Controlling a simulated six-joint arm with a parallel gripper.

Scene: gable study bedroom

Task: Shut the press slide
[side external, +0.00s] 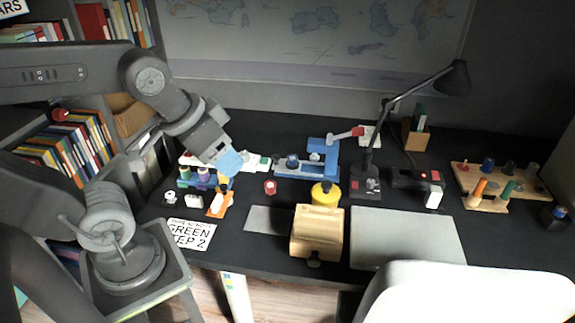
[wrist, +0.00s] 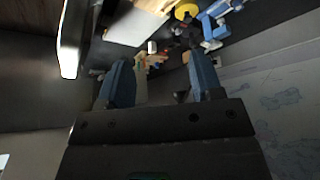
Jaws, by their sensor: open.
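A blue structure (wrist: 213,27), likely the press, shows at the top right of the wrist view. My gripper (side external: 226,174) is left of the press, above a small rack, apart from the press. In the wrist view my gripper (wrist: 158,62) has its blue fingers spread, with nothing held between them.
A yellow round item (side external: 326,193) and a wooden box (side external: 317,232) stand in front of the press. A black lamp (side external: 372,160) rises right of it. The small rack (side external: 196,179) and an orange-based item (side external: 219,205) are under my gripper. A grey mat (side external: 408,238) lies bare.

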